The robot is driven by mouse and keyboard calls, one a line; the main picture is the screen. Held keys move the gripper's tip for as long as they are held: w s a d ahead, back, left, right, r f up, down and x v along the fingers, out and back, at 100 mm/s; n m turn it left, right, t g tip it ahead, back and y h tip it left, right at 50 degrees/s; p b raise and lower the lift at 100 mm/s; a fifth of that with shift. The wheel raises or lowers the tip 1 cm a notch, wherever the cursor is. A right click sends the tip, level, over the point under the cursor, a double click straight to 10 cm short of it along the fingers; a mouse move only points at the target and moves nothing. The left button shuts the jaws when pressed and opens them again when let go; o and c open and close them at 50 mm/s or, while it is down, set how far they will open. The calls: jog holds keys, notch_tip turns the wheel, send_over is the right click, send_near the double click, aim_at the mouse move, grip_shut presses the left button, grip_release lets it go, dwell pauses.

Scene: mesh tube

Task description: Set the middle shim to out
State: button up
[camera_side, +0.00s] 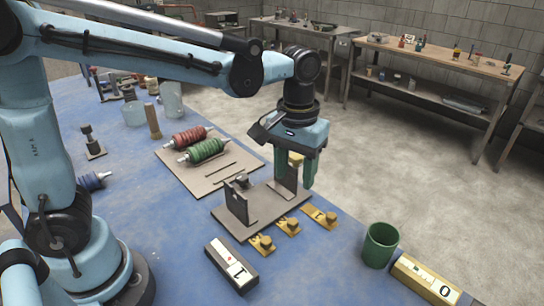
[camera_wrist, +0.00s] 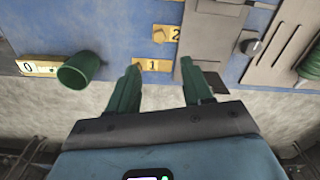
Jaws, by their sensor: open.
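Three brass shims with knobs and number labels lie by the front edge of a grey stand (camera_side: 262,208). The middle shim (camera_side: 288,227), marked 2, lies between shim 3 (camera_side: 261,244) and shim 1 (camera_side: 320,217). In the wrist view the middle shim (camera_wrist: 166,34) lies beyond shim 1 (camera_wrist: 152,65), and shim 3 is not visible. My gripper (camera_side: 296,176) hangs fingers down by the stand's far upright, apart from the middle shim. In the wrist view my gripper (camera_wrist: 162,69) has its green fingers spread, with nothing held.
A green cup (camera_side: 380,245) and a yellow block marked 0 (camera_side: 424,279) stand at the right. A dark block marked 1 (camera_side: 231,266) lies in front of the stand. A board (camera_side: 215,180) with red and green rollers lies behind. Blue tabletop is clear between them.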

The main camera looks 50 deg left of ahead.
aim_at(293, 221)
notch_tip(293, 221, down, 12)
jog(key=shift+d+f, duration=0.1)
dwell(0.6)
grip_shut()
dwell(0.4)
